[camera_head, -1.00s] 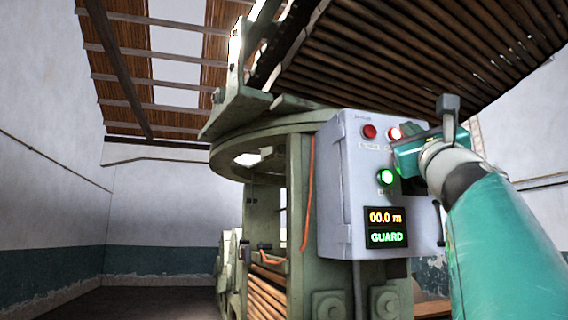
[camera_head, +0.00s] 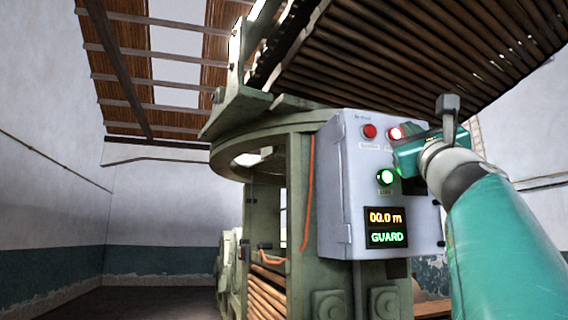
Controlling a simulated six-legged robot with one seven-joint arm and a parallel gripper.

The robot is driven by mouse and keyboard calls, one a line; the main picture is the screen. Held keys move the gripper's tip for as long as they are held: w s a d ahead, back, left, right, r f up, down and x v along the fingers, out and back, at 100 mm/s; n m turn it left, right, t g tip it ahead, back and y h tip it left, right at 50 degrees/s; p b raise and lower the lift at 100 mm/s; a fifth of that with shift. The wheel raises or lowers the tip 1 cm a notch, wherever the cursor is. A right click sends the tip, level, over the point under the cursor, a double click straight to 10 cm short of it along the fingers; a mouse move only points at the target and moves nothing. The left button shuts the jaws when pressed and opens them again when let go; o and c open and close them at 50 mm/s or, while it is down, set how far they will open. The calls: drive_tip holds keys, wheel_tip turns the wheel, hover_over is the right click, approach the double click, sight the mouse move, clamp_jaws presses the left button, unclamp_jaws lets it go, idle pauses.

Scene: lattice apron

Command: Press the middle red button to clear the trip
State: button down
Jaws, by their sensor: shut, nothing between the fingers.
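A grey control box (camera_head: 345,215) stands on the green machine, right of centre. Its top row shows a dull red button (camera_head: 369,131) at the left and a brightly lit red button (camera_head: 396,133) to the right of it. My gripper (camera_head: 402,160) is shut and empty, at the box's upper right, just below and right of the lit red button. It covers the right part of the top row, so any further button there is hidden. I cannot tell whether the gripper touches the panel.
A lit green button (camera_head: 385,177) sits below the red ones. A display (camera_head: 386,227) reads "00.0 m" and "GUARD". The green machine frame (camera_head: 265,200) stands left of the box, with an orange cable (camera_head: 309,190). A slatted conveyor (camera_head: 400,50) slopes overhead.

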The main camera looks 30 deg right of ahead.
drive_tip(key=shift+w+d, duration=0.1)
drive_tip(key=shift+w, duration=0.3)
drive_tip(key=shift+w+d, duration=0.15)
drive_tip(key=shift+w, duration=0.4)
idle(0.9)
drive_tip(key=shift+s, duration=0.1)
drive_tip(key=shift+s+a, duration=0.25)
drive_tip(key=shift+s, duration=0.6)
drive_tip(key=s, duration=0.2)
drive_tip(key=s+a, duration=0.1)
drive_tip(key=s, duration=0.1)
drive_tip(key=shift+s, duration=0.4)
drive_tip(key=shift+a+y, duration=0.1)
drive_tip(key=shift+y, duration=0.2)
idle(0.4)
